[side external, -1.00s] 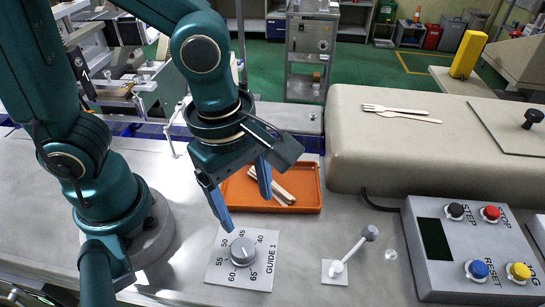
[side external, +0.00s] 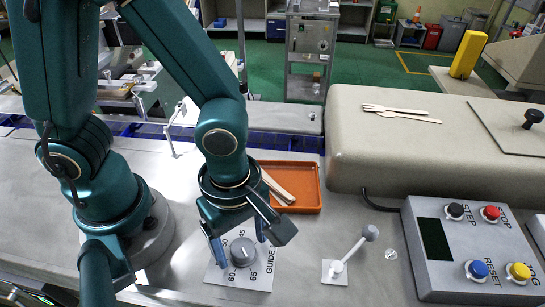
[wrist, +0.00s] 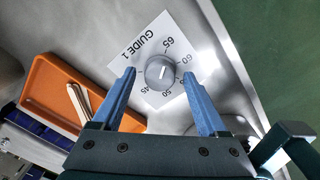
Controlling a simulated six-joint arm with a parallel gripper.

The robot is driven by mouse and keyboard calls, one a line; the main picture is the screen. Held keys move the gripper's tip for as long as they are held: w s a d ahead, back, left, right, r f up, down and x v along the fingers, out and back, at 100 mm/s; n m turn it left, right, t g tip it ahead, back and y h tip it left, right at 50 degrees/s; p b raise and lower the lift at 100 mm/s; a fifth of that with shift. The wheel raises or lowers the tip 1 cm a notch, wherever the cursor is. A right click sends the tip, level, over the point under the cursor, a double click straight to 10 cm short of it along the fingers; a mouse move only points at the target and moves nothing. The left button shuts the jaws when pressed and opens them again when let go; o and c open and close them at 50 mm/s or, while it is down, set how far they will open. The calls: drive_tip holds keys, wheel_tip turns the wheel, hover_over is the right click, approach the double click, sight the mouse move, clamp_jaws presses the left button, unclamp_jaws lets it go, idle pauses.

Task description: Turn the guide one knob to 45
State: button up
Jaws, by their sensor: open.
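The guide one knob (side external: 243,252) is a round grey dial on a white plate labelled GUIDE 1 (side external: 214,284), with numbers around it. The knob also shows in the wrist view (wrist: 160,71), with a short pale line on its face; I cannot tell surely which number it marks. My gripper (side external: 240,241) is over the plate, pointing down. Its blue fingers are apart, one on each side of the knob. In the wrist view my gripper (wrist: 160,74) has gaps between both fingertips and the knob. Part of the plate and some numbers are hidden by the gripper.
An orange tray (side external: 307,188) with pale sticks (side external: 277,188) lies just behind the gripper. A small lever (side external: 352,250) stands to the right of the plate. Further right is a button box (side external: 428,275). A beige housing (side external: 400,165) stands behind.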

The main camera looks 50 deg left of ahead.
drive_tip(key=shift+c, duration=0.3)
clamp_jaws()
